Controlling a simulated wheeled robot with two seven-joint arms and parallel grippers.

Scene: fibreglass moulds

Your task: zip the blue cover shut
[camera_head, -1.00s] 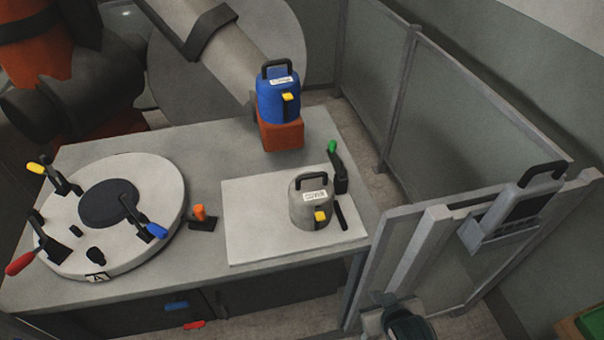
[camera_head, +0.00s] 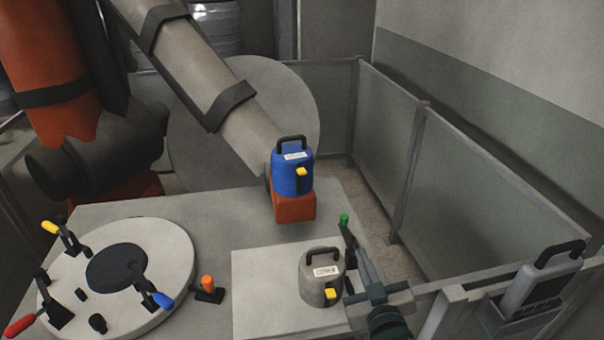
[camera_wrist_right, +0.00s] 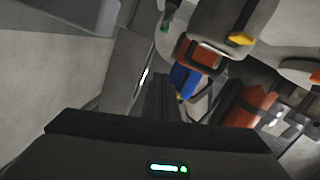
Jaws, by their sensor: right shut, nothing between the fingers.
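Blue also shows in the right wrist view (camera_wrist_right: 183,79), partly hidden. My right gripper (camera_head: 350,240) is shut and empty, reaching up from the lower right. My left gripper is out of view.
A grey cover (camera_head: 316,272) with a yellow tab stands on a pale board (camera_head: 262,300). A round mould (camera_head: 170,255) with coloured clamps fills the table's left. A green-tipped lever (camera_head: 344,219) is close to my right gripper. Grey fence panels (camera_head: 460,190) stand at right.

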